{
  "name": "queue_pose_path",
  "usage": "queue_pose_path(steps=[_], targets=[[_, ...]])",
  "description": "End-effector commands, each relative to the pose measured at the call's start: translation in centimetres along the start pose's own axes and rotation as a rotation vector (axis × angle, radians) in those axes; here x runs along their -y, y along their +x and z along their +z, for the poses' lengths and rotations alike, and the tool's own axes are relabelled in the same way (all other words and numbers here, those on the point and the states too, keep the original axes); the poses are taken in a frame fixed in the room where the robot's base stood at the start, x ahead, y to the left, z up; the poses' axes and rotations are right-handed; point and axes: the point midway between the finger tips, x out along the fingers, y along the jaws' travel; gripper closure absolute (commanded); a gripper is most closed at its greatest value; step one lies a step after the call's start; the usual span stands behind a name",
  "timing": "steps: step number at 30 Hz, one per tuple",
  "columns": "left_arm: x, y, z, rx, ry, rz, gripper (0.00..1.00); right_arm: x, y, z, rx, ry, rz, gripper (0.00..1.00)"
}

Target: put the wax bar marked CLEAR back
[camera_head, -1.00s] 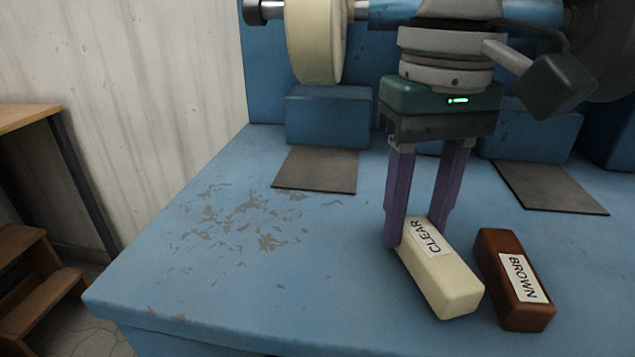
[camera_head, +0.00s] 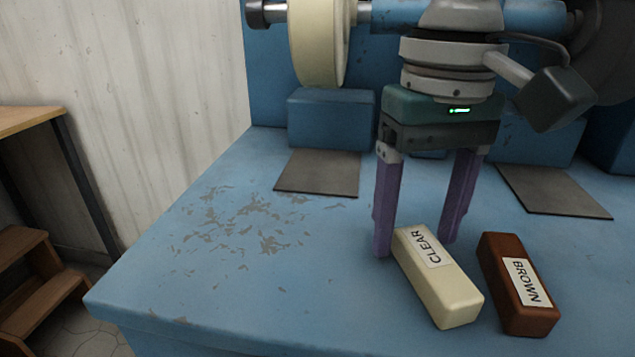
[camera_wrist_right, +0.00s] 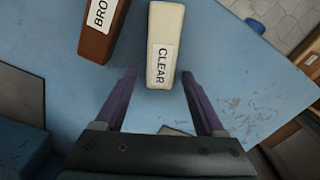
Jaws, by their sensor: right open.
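The cream wax bar marked CLEAR (camera_head: 447,290) lies flat on the blue bench, label up. It also shows in the right wrist view (camera_wrist_right: 161,65). My right gripper (camera_head: 415,248) is open, its purple fingers apart and pointing down. The fingers stand on either side of the bar's far end, with a gap between them and the bar. In the right wrist view the gripper (camera_wrist_right: 161,75) has the near end of the bar between its fingertips. My left gripper is in neither current view.
A brown wax bar marked BROWN (camera_head: 517,290) lies right of the cream bar, with a narrow gap. Dark flat plates (camera_head: 318,172) lie near the blue machine with a cream wheel (camera_head: 317,45). The bench's left part (camera_head: 190,270) is clear apart from worn paint.

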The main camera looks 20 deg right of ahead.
Motion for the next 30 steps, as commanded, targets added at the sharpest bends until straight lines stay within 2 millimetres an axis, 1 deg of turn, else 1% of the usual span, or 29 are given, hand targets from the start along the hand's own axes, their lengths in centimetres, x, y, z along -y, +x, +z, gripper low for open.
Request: queue_pose_path(steps=[5, 9, 12, 15, 18, 21, 30], targets=[[0.2, -1.3, -0.4, 0.001, 0.005, -0.004, 1.00, 0.0, -3.4, -0.1, -0.003, 0.001, -0.002, 0.28], [0.3, -2.2, -0.7, 0.002, 0.008, -0.006, 1.00, 0.0, -6.7, -0.1, -0.003, 0.000, -0.002, 0.28], [0.3, -2.8, -0.8, 0.002, 0.009, -0.007, 1.00, 0.1, -8.8, -0.1, -0.003, 0.000, -0.002, 0.28], [0.3, -3.2, -1.0, 0.002, 0.009, -0.007, 1.00, 0.0, -10.4, -0.1, -0.002, 0.000, -0.001, 0.28], [0.3, -3.4, -1.0, 0.001, 0.008, -0.007, 1.00, 0.1, -11.5, -0.1, -0.001, 0.000, -0.002, 0.28], [0.3, -3.5, -1.1, 0.001, 0.008, -0.007, 1.00, 0.0, -11.9, 0.0, 0.000, 0.000, 0.000, 0.28], [0.2, -3.4, -1.1, 0.001, 0.004, -0.003, 1.00, 0.0, -11.9, 0.0, 0.000, 0.000, -0.001, 0.28]])
